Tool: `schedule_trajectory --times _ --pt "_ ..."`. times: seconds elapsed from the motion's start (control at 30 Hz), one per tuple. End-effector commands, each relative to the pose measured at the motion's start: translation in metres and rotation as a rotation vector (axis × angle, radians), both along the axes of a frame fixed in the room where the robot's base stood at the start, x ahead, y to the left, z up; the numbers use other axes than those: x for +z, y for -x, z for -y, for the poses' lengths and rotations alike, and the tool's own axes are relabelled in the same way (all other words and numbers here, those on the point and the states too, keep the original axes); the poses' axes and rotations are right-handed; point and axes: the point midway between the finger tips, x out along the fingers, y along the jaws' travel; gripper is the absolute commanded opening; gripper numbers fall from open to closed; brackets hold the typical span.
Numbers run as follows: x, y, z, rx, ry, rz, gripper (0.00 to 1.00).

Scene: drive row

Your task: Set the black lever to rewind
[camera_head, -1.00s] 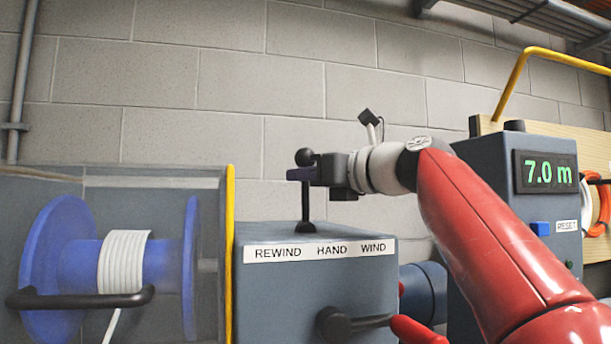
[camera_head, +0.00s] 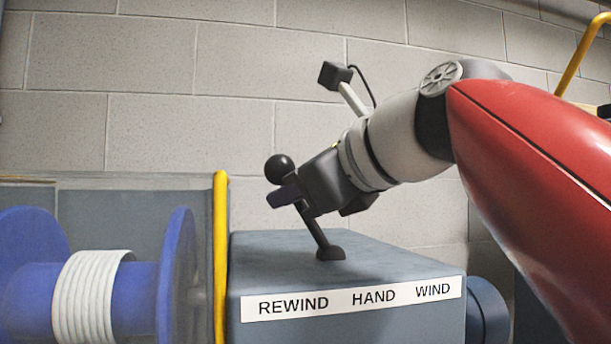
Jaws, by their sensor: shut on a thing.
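The black lever (camera_head: 318,236) stands on top of the grey box (camera_head: 245,262) and leans left, its round knob above the REWIND end of the label (camera_head: 352,299). My gripper (camera_head: 288,197) is shut on the lever just below the knob. The fingers hide part of the lever's upper shaft. The label reads REWIND, HAND, WIND from left to right.
A blue reel (camera_head: 178,275) with white cable (camera_head: 92,297) stands to the left of the box. A yellow upright edge (camera_head: 220,255) lies between them. A block wall (camera_head: 120,70) is behind.

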Motion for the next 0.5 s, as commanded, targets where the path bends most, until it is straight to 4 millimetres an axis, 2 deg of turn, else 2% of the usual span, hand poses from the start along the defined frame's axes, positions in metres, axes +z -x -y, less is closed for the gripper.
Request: schedule_trajectory --times 0.5 --pt "-0.0025 0.002 0.0004 0.001 0.034 0.008 0.0"
